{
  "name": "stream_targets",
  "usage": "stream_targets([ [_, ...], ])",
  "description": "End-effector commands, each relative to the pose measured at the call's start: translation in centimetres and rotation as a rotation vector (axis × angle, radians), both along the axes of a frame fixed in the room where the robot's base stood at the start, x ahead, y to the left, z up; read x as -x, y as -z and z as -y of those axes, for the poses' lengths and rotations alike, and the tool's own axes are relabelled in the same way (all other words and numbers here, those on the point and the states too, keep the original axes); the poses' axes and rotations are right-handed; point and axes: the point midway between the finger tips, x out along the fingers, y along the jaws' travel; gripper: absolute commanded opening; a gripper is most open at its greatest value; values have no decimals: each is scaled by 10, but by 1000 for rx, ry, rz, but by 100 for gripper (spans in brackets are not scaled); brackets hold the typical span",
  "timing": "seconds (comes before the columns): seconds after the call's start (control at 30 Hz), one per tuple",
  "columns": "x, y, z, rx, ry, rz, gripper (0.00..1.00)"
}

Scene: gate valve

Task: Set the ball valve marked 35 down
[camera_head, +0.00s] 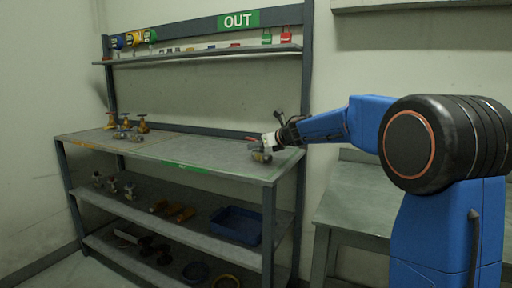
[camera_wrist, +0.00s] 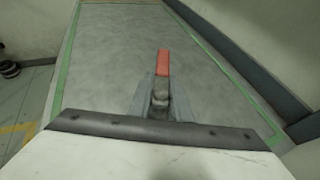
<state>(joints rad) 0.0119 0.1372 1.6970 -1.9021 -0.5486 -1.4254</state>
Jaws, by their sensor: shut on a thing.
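The ball valve (camera_head: 260,155) is at the right end of the workbench top, in my gripper (camera_head: 268,146). In the wrist view, its red lever handle (camera_wrist: 163,63) points away from me, and its grey metal body (camera_wrist: 160,97) sits between the two fingers of my gripper (camera_wrist: 158,92). My gripper is shut on it. The valve is at or just above the bench top (camera_head: 215,152); I cannot tell whether it touches. The lower part of the valve is hidden by my gripper in the wrist view. I cannot read a 35 mark on it.
Green tape (camera_head: 185,167) lines the bench edge. Several brass valves (camera_head: 142,124) stand at the bench's far left. A blue tray (camera_head: 237,226) sits on the lower shelf. The middle of the bench top is clear.

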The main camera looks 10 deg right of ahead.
Motion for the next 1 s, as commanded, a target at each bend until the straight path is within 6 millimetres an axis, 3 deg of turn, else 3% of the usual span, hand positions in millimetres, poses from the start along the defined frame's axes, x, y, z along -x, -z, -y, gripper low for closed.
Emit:
stream_targets([
  [0.37, 0, 2, 0, -1, 0, 1, 0],
  [0.4, 0, 3, 0, 0, 0, 0, 27],
  [0.47, 0, 3, 0, 0, 0, 0, 36],
  [0.8, 0, 0, 0, -1, 0, 1, 36],
  [1.0, 19, -9, 12, 1, 1, 2, 36],
])
